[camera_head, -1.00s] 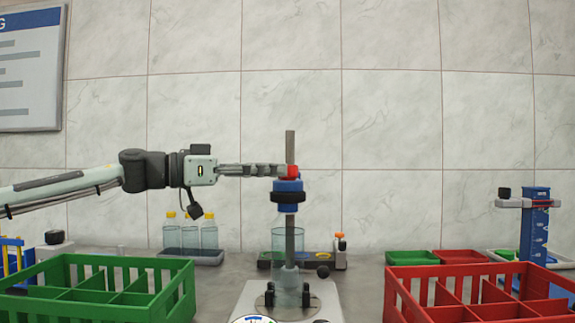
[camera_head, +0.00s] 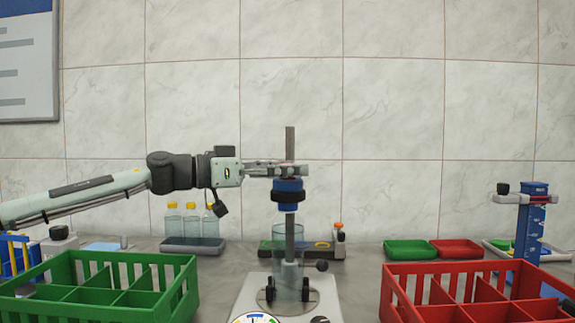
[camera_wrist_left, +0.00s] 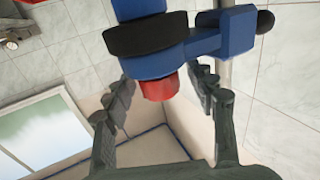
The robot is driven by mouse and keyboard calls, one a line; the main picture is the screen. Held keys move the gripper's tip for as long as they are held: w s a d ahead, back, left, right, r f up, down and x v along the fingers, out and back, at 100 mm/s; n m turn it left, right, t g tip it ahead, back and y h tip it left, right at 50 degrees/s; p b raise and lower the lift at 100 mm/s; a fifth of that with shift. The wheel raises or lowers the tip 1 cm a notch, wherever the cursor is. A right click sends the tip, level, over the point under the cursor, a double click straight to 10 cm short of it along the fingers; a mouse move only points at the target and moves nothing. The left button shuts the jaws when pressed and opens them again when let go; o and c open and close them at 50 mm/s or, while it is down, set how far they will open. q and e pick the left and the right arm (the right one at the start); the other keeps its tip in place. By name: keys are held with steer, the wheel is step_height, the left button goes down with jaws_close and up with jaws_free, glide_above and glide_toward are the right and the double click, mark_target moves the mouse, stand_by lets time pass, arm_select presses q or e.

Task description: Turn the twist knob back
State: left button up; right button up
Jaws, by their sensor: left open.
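The red knob (camera_wrist_left: 160,86) sits on the end of the blue head with a black ring (camera_wrist_left: 147,38). In the head view the blue head (camera_head: 288,186) is on the grey post, and the knob is hidden behind my fingers. My left gripper (camera_head: 294,169) comes in level from the left at the knob's height. In the left wrist view its two fingers (camera_wrist_left: 165,86) are spread, one on each side of the knob, with a gap visible on the left. My right gripper is in neither view.
The grey post (camera_head: 290,143) rises beside my fingertips. A clear cylinder (camera_head: 291,265) stands below the head on a white base (camera_head: 252,292). A green crate (camera_head: 185,285) stands left, a red crate (camera_head: 392,290) right. Capped bottles (camera_head: 191,222) stand behind. Space above the gripper is clear.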

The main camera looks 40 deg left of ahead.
arm_select(q)
steer(key=c, duration=1.2)
